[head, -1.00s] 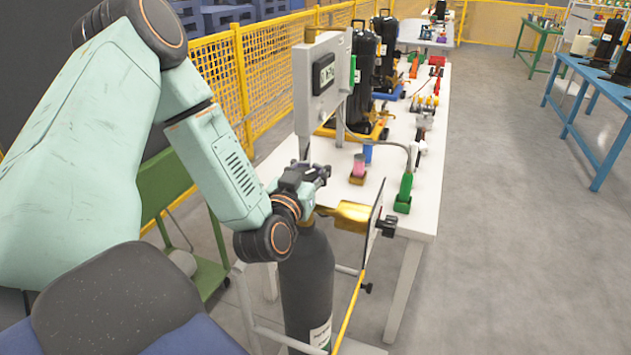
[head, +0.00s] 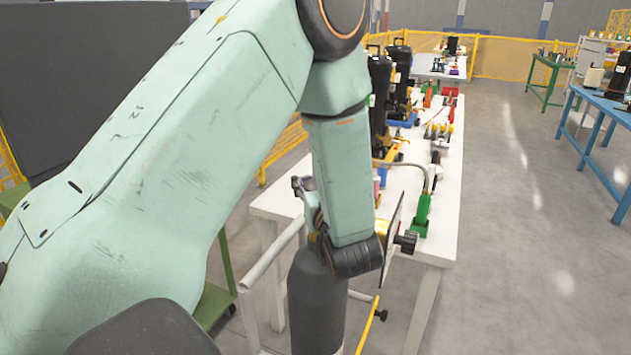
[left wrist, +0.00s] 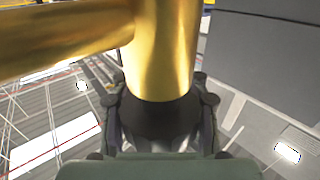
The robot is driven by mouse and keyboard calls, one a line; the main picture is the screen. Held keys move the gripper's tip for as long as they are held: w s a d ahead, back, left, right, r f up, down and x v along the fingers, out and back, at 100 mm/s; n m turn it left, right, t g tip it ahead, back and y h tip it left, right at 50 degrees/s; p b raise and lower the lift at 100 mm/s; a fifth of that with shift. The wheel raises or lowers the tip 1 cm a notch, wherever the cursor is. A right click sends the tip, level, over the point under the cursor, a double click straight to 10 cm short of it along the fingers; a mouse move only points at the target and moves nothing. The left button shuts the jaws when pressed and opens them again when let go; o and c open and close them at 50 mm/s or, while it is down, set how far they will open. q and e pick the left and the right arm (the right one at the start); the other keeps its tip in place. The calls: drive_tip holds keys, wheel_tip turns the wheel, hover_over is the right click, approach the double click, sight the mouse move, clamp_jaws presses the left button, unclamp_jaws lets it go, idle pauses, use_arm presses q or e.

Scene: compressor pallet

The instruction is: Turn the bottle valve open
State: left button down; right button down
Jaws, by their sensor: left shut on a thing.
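The dark gas bottle (head: 316,305) stands upright below my left wrist in the head view. In the left wrist view, the brass valve body (left wrist: 165,45) fills the top, with a brass branch to the left. My left gripper (left wrist: 165,135) is shut around the black end piece (left wrist: 165,112) of the valve, apparently its knob. In the head view only part of the left gripper (head: 303,187) shows beside my forearm. My right gripper is not in view.
A white table (head: 440,235) with several fittings and tall black cylinders stands just beyond the bottle. A thin plate (head: 392,235) with a black knob stands right of my wrist. A pale rail (head: 272,252) runs left of the bottle. Open floor lies at right.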

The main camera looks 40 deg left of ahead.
use_arm(q)
drive_tip(key=shift+s+f+n+g+y, duration=0.3)
drive_tip(key=shift+n+g+y, duration=0.1)
drive_tip(key=shift+g, duration=0.3)
drive_tip(key=shift+s+a, duration=0.1)
drive_tip(key=c, duration=1.3)
unclamp_jaws()
drive_tip(key=shift+c, duration=0.2)
drive_tip(key=o, duration=0.3)
drive_tip(key=shift+d+r, duration=0.25)
drive_tip(key=shift+o, duration=1.1)
drive_tip(key=shift+a, duration=0.2)
